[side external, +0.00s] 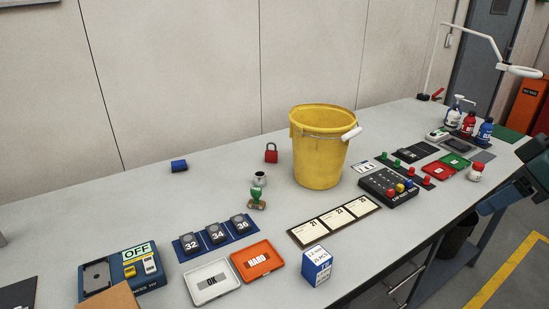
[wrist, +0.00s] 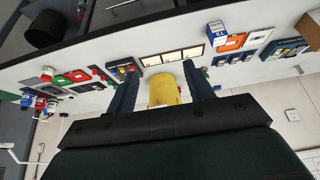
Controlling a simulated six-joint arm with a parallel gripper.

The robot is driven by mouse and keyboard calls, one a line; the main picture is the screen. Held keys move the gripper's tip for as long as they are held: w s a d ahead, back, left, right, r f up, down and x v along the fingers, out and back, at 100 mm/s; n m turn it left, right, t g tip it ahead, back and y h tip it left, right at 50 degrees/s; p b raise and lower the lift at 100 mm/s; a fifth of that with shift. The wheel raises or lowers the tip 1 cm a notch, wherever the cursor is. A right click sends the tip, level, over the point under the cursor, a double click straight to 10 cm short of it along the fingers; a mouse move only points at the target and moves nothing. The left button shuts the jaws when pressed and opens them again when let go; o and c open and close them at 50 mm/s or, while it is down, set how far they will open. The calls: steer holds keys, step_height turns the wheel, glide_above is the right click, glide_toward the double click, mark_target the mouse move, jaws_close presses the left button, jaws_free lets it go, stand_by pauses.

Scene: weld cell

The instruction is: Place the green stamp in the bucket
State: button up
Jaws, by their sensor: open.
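The green stamp (side external: 257,197) stands on the grey table, left of the yellow bucket and in front of a small white cup. The yellow bucket (side external: 318,155) stands upright with its white-gripped handle hanging at the right of the rim; its inside floor is hidden. My gripper is open and empty. In the wrist view, my gripper (wrist: 162,67) has its fingers apart, with the bucket (wrist: 163,94) showing between them at a distance. Part of my gripper shows at the right edge of the side view, well away from the stamp. The stamp is not clear in the wrist view.
A red padlock (side external: 271,153) and a white cup (side external: 260,179) are near the stamp. Number blocks (side external: 215,235), an orange tray (side external: 257,261) and calendar cards (side external: 335,222) lie in front. A button box (side external: 388,187) is right of the bucket. The table's back left is mostly clear.

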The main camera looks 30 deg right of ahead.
steer(key=w+a+r+n+y, duration=0.1)
steer(key=w+a+r+n, duration=0.15)
steer(key=w, duration=0.85)
steer(key=w+a+r+n+y, duration=0.1)
steer(key=w+a+n, duration=0.2)
steer(key=w, duration=0.9)
steer(key=w+a+f+n+g+y, duration=0.1)
steer(key=w+a+f+n+y, duration=0.25)
steer(key=w, duration=0.75)
steer(key=n+g, duration=0.1)
steer(key=n, duration=0.1)
glide_toward(256, 189)
steer(key=r, duration=0.1)
steer(key=shift+s+d+r, duration=0.2)
steer(key=shift+d, duration=0.25)
steer(key=shift+f, duration=0.1)
steer(key=shift+x, duration=4.2)
